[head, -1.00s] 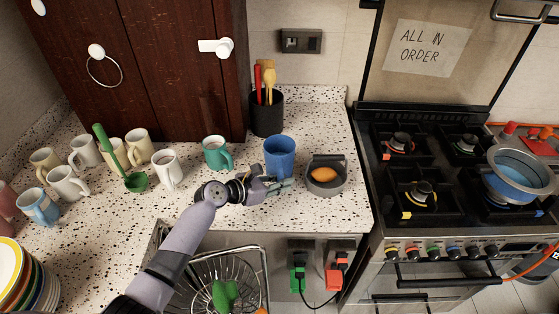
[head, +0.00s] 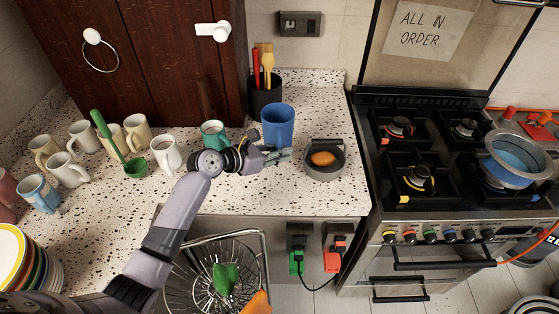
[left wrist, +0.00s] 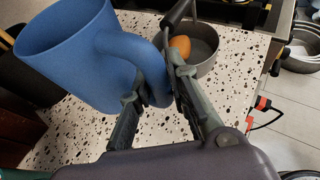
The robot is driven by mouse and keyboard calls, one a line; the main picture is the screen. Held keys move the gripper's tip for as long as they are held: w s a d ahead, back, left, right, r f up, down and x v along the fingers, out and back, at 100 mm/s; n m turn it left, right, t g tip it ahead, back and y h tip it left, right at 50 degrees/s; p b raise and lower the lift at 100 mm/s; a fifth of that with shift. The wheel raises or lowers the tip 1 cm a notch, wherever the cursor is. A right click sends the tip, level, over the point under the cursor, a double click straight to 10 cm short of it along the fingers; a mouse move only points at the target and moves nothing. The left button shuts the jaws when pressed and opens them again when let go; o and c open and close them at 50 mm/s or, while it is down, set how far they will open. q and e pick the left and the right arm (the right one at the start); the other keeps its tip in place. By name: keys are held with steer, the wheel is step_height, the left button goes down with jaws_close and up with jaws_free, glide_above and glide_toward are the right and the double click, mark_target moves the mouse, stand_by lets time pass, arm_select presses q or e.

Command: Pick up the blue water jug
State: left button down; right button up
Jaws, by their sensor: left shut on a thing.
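The blue water jug (head: 278,126) is at the right part of the speckled counter, in front of the dark utensil pot. In the left wrist view the jug (left wrist: 75,55) fills the upper left and looks tilted, with its handle (left wrist: 150,68) toward me. My left gripper (head: 280,155) is shut on that handle; its fingers (left wrist: 155,88) lie on either side of it. The jug appears raised a little above the counter. Its far side is hidden. My right gripper is not in view.
A grey pan (head: 325,165) with an orange fruit stands close to the jug's right. A teal mug (head: 213,134) and several white mugs are to the left. The utensil pot (head: 265,97) is behind. The stove (head: 430,150) lies farther right.

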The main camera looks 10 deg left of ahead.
arm_select(q)
step_height(320, 180, up, 14)
steer(key=shift+r+b, duration=0.1)
steer(key=shift+b, duration=0.25)
